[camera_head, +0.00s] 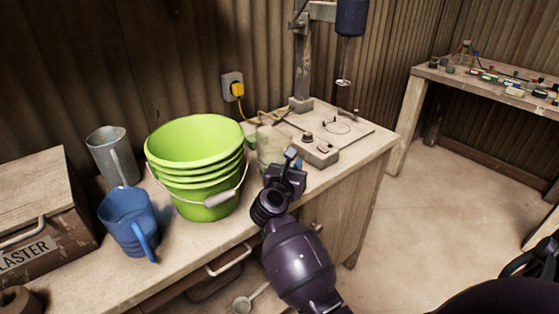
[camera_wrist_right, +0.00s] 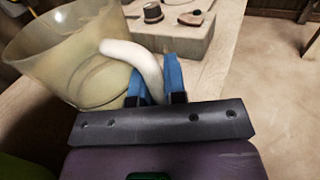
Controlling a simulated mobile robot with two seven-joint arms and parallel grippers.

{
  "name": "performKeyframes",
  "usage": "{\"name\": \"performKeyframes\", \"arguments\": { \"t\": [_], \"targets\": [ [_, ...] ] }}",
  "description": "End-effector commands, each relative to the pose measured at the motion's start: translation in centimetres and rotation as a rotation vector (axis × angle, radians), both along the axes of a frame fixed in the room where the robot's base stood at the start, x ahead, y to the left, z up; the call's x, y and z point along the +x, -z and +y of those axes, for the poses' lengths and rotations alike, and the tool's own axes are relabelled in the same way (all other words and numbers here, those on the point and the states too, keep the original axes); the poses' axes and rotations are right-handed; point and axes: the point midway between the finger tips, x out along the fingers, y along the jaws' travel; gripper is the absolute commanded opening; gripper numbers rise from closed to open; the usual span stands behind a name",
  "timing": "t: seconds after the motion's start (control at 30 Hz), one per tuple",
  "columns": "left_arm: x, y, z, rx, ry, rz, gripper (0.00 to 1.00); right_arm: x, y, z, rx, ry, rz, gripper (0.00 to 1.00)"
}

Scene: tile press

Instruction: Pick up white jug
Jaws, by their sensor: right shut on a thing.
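The white jug (camera_head: 267,147) is pale and translucent. It stands on the workbench right of the green buckets, partly hidden by my right gripper (camera_head: 291,160) in the head view. In the right wrist view the jug (camera_wrist_right: 75,50) fills the upper left, with its thick white handle (camera_wrist_right: 135,55) curving down toward me. The blue fingertips of my right gripper (camera_wrist_right: 157,85) are shut on the lower part of the handle. The jug looks roughly upright; I cannot tell whether its base touches the bench. My left gripper is not in view.
Stacked green buckets (camera_head: 195,145), a blue jug (camera_head: 130,220) and a grey jug (camera_head: 112,155) stand to the left. A press stand (camera_head: 325,135) is just behind the white jug. A wooden box (camera_head: 40,215) is at far left. Open floor (camera_head: 430,220) lies to the right.

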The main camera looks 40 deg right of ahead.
Motion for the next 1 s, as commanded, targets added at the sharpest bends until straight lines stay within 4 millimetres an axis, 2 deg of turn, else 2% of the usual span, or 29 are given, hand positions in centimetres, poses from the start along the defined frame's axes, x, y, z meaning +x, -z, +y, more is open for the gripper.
{"name": "performKeyframes", "arguments": {
  "t": [0.27,0.47,0.67,1.0],
  "targets": [
    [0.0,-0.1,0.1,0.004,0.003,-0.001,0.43,0.0,-0.2,0.0,0.001,0.000,0.001,0.00],
    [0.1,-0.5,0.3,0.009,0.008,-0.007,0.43,0.0,-1.1,0.0,0.002,0.000,-0.003,0.00],
    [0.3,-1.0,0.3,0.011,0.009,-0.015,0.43,0.0,-2.7,0.1,0.002,-0.001,-0.006,0.00],
    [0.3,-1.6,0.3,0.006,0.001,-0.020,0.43,0.0,-6.5,0.0,0.002,0.000,-0.006,0.00]
  ]
}}
